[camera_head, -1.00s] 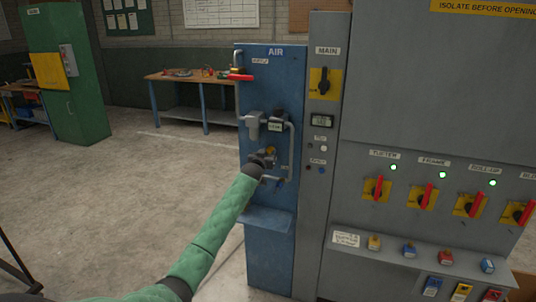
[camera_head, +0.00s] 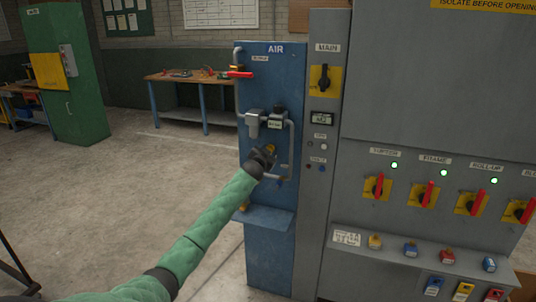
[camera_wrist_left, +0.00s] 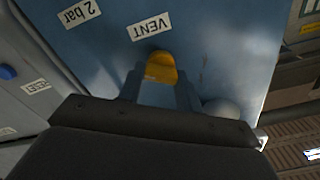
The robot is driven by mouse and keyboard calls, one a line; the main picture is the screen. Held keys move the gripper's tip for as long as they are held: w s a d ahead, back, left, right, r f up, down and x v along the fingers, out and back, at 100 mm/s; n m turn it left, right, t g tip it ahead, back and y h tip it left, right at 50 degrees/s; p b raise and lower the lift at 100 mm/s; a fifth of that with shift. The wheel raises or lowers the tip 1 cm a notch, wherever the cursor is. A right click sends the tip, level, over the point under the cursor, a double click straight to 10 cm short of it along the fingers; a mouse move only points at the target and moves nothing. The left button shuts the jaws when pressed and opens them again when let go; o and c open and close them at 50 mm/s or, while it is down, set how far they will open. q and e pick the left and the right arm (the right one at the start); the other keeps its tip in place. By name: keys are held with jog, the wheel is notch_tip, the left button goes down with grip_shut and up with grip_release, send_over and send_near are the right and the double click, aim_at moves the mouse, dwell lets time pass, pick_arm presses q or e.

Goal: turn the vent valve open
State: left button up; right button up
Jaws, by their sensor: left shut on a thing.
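The vent valve's yellow handle (camera_wrist_left: 161,66) shows in the left wrist view just below a tilted VENT label (camera_wrist_left: 149,26). It also shows small in the head view (camera_head: 271,148) on the blue AIR panel (camera_head: 268,222). My left gripper (camera_head: 264,158) is at this handle, with the arm reaching up from the lower left. In the wrist view its two fingers (camera_wrist_left: 159,93) stand on either side of the handle and are shut on it. The gripper hides the valve body and the handle's lower part. My right gripper is not in view.
Grey pipework (camera_head: 253,122) surrounds the gripper on the panel. The grey cabinet (camera_head: 400,110) with red switches stands close on the right. Open floor (camera_head: 110,210) lies left.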

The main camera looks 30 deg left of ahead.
pick_arm(q)
jog(key=shift+d+f+m, duration=0.1)
jog(key=shift+f+m, duration=0.05)
jog(key=shift+m, duration=2.85)
jog(key=shift+d+f+m, duration=0.1)
jog(key=shift+f+m, duration=0.05)
jog(key=shift+m, duration=2.85)
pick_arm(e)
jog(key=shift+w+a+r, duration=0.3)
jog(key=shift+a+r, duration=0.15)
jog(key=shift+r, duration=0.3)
